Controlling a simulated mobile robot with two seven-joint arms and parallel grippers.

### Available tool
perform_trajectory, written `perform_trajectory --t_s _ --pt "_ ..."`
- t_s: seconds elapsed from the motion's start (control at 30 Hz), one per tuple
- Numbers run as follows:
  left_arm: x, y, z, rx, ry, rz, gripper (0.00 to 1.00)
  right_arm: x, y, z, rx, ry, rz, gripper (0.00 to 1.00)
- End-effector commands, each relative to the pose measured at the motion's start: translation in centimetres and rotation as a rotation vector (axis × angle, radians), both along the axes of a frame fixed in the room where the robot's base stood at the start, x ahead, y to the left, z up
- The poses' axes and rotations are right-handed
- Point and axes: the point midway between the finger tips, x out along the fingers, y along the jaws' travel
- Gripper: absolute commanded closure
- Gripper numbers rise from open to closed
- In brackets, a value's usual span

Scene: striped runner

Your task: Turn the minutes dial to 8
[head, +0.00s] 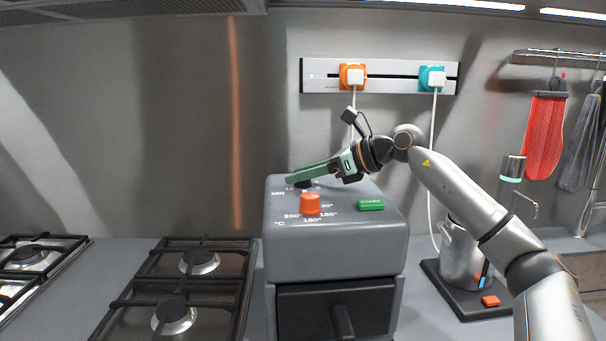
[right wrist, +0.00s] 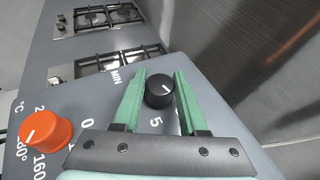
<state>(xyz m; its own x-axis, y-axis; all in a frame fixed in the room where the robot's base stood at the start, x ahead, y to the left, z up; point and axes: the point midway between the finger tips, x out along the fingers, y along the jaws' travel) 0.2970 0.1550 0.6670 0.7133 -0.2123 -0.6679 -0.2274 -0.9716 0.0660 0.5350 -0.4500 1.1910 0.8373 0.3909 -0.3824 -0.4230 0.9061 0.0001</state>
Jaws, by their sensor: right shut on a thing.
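The minutes dial is a black knob (right wrist: 158,92) with a white pointer line, on top of the grey appliance (head: 335,255). In the right wrist view its pointer slants toward the upper right. "MIN", "0" and "5" show around it; other marks are hidden by a finger. In the head view the dial (head: 304,184) is mostly covered by the green fingers. My right gripper (right wrist: 158,95) is shut on the dial, one finger on each side; it also shows in the head view (head: 300,177). My left gripper is not in view.
An orange temperature dial (head: 311,204) stands close in front of the minutes dial. A green START button (head: 371,205) is to its right. Gas hobs (head: 190,270) lie to the left. Plugs with white cords hang from the wall strip (head: 390,77). A metal jug (head: 461,255) stands right.

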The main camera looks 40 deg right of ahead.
Motion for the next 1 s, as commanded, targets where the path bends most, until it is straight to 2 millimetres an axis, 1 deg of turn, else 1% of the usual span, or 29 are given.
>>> perform_trajectory --t_s 0.17,0.47,0.8,1.0 --pt "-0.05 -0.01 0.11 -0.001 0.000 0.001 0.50 -0.07 0.08 -0.08 -0.006 0.003 -0.096 1.00" --pt "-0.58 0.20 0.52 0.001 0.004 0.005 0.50 -0.03 0.24 0.10 -0.007 -0.002 -0.333 1.00" --pt "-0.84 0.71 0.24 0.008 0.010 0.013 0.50 0.05 0.31 0.03 0.002 -0.001 -0.586 1.00" --pt "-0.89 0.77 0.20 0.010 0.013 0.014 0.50 0.05 0.22 0.02 0.003 0.000 -0.692 1.00"
